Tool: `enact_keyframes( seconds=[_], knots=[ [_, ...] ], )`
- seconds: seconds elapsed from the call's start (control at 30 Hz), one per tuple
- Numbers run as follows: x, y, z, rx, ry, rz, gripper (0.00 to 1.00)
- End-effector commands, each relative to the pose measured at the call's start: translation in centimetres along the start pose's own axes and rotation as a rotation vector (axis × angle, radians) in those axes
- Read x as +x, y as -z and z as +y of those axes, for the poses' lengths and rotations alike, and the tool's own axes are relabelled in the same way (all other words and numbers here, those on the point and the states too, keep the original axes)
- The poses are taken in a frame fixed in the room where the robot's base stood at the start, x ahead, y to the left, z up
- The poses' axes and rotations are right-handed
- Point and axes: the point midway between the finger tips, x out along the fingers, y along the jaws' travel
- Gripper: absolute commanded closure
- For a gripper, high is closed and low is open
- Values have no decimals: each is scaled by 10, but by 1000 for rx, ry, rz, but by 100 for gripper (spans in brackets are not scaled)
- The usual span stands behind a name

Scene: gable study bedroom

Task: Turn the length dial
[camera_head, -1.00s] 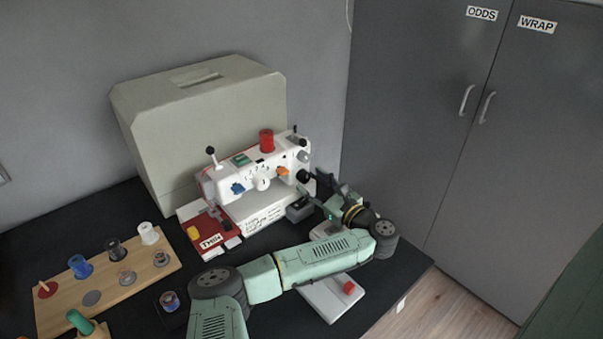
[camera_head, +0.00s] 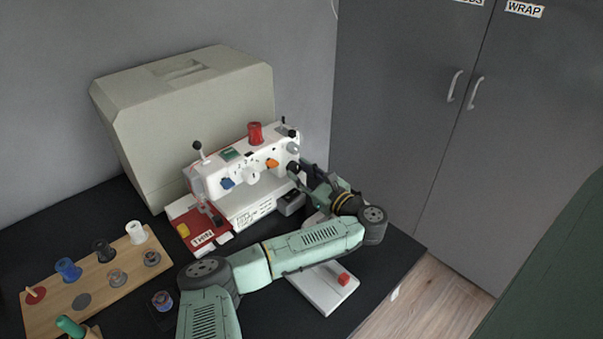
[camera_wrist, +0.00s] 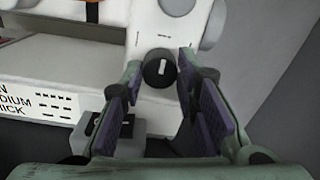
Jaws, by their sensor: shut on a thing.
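The white sewing machine (camera_head: 247,176) stands on a red and white base on the black table. A round black dial (camera_wrist: 158,72) with a white mark sits at its right end. The mark is nearly upright in the wrist view. In the head view the dial (camera_head: 293,168) is partly covered by my gripper. My gripper (camera_wrist: 160,63) is shut on this black dial, one finger at each side. No label on the dial is readable. An orange dial (camera_head: 272,163) and a blue dial (camera_head: 227,183) show further left on the machine's front.
A large beige case (camera_head: 185,115) stands behind the machine. A wooden spool board (camera_head: 95,285) is at the left. A grey box (camera_wrist: 103,130) lies below my gripper. A white pedal (camera_head: 318,292) with a red button lies under my arm. Grey cabinets (camera_head: 405,110) stand at the right.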

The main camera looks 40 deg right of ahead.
Motion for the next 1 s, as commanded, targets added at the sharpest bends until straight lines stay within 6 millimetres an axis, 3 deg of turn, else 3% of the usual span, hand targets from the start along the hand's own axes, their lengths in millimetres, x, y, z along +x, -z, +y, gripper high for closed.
enact_keyframes(
  seconds=[0.3,0.63,0.93,0.97,1.0],
  knots=[
    [0,0,0,0,-1,0,100],
    [0,4,2,-244,0,-6,100],
    [0,0,1,-267,0,-8,100],
    [0,0,1,-267,0,-8,71],
    [0,0,1,-267,0,-9,68]
  ],
)
